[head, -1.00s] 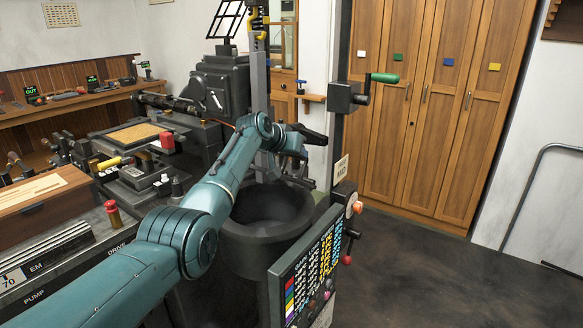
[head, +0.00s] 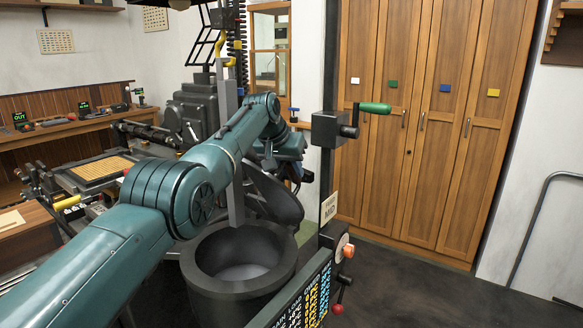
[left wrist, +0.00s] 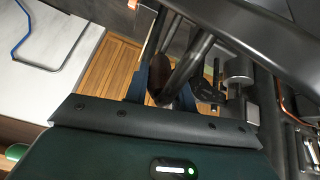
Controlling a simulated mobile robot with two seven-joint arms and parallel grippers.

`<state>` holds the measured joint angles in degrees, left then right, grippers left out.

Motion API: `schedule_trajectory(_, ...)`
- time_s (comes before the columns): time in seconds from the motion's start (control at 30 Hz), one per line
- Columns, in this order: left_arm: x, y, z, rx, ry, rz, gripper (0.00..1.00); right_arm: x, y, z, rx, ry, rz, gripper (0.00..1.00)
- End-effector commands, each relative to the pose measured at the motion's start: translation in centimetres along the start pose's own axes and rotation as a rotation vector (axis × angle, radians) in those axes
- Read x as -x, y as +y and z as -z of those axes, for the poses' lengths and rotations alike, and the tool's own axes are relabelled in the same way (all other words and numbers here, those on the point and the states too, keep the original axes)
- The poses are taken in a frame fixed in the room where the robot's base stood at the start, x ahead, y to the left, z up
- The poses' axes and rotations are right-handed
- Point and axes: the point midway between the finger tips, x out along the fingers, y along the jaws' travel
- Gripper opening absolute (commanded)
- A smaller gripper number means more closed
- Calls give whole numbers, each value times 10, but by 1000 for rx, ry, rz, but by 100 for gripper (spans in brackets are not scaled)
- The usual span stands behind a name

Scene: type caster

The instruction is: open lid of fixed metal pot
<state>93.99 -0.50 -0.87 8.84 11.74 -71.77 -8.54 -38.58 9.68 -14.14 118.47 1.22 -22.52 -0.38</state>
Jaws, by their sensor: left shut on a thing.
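The dark metal pot (head: 205,272) stands in the lower middle of the head view, and its round mouth is uncovered. Its dark lid (head: 274,203) is tilted up steeply at the far side of the rim, partly hidden by my arm and a grey upright bar. My left gripper (head: 292,172) is beside the lid's upper part, above the pot's far right side. In the left wrist view, the left gripper (left wrist: 165,85) is shut on a dark handle-like part, mostly hidden between the fingers. My right gripper is not in view.
A post with a green-handled crank (head: 374,108) stands right of the pot. A display panel (head: 305,300) with a red-knobbed lever (head: 338,308) is at the front right. Machinery and a workbench fill the left. Open floor lies to the right, before wooden cabinets (head: 420,120).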

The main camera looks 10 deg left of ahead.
Motion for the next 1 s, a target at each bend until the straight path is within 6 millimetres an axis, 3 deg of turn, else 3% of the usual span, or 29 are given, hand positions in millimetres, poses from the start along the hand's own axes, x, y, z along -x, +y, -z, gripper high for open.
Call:
schedule_trajectory(0.47,0,0,-1,-1,-5,0,0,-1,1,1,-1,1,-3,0)
schedule_trajectory(0.5,0,0,-1,-1,-5,0,28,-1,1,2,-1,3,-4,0)
schedule_trajectory(0.73,0,1,-1,-1,-6,0,47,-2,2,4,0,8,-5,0)
schedule_trajectory(1.0,0,0,-1,-1,-5,0,47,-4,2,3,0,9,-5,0)
